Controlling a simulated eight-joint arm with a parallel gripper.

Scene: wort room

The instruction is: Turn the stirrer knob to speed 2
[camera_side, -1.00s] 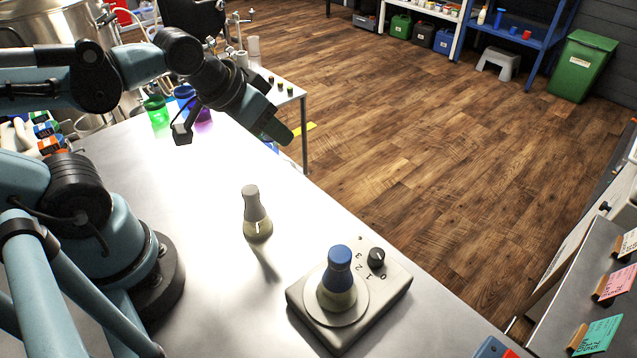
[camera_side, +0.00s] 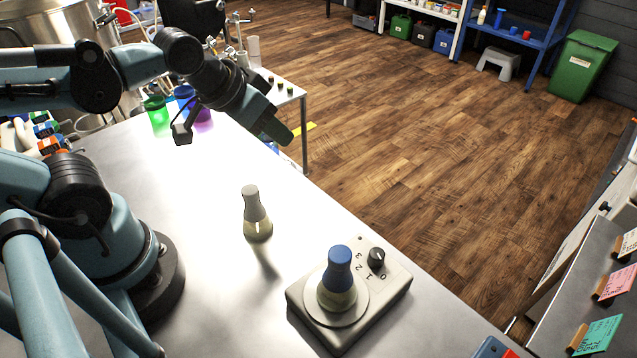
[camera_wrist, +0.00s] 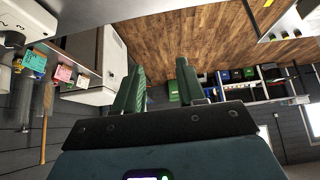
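The stirrer (camera_side: 392,289) is a pale flat box at the front right of the metal table in the side view. Its black knob (camera_side: 376,257) is at the far corner, with the marks 0, 1, 2 and 3 around it. I cannot tell clearly which mark the knob points to. A blue-capped flask (camera_side: 339,280) stands upright on the stirrer's round plate. My gripper (camera_side: 284,137) is high over the far edge of the table, well away from the knob. In the wrist view my gripper (camera_wrist: 160,84) has its two green fingers apart with nothing between them.
A grey-capped flask (camera_side: 256,214) stands upright on the table (camera_side: 200,258), left of the stirrer. Green, blue and purple cups (camera_side: 157,112) stand at the table's far left. The tabletop between the grey-capped flask and the far edge is clear.

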